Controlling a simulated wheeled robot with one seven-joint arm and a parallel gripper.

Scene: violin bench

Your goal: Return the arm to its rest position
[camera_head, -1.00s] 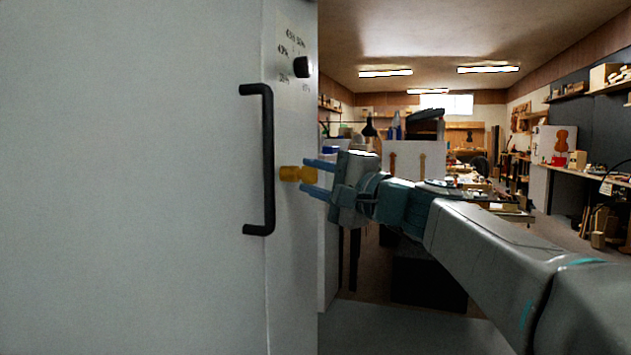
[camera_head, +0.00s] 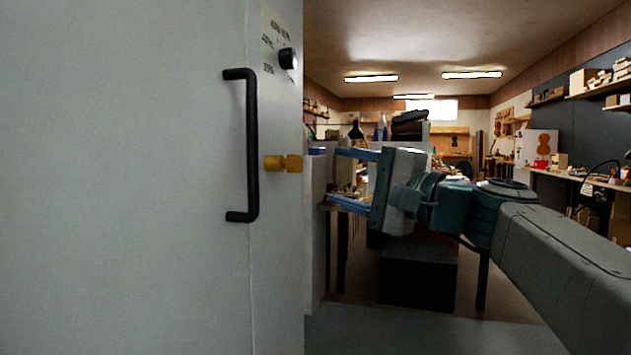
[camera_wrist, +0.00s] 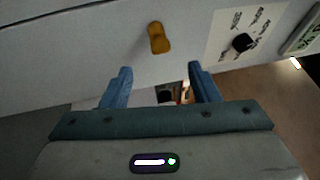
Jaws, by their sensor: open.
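My gripper (camera_head: 338,177) is open and empty in the middle of the head view, its blue fingers pointing left. A gap separates them from the yellow-orange latch knob (camera_head: 284,163) on the grey cabinet's side. My arm reaches in from the lower right. The wrist view shows both blue fingers (camera_wrist: 160,80) spread apart, with the yellow knob (camera_wrist: 159,37) beyond them and nothing between them.
The grey cabinet door (camera_head: 120,180) with a black bar handle (camera_head: 251,145) fills the left; the door looks closed. A black dial (camera_head: 288,58) sits above the knob. A workbench (camera_head: 335,204) stands behind my gripper. Shelves (camera_head: 600,88) line the right wall.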

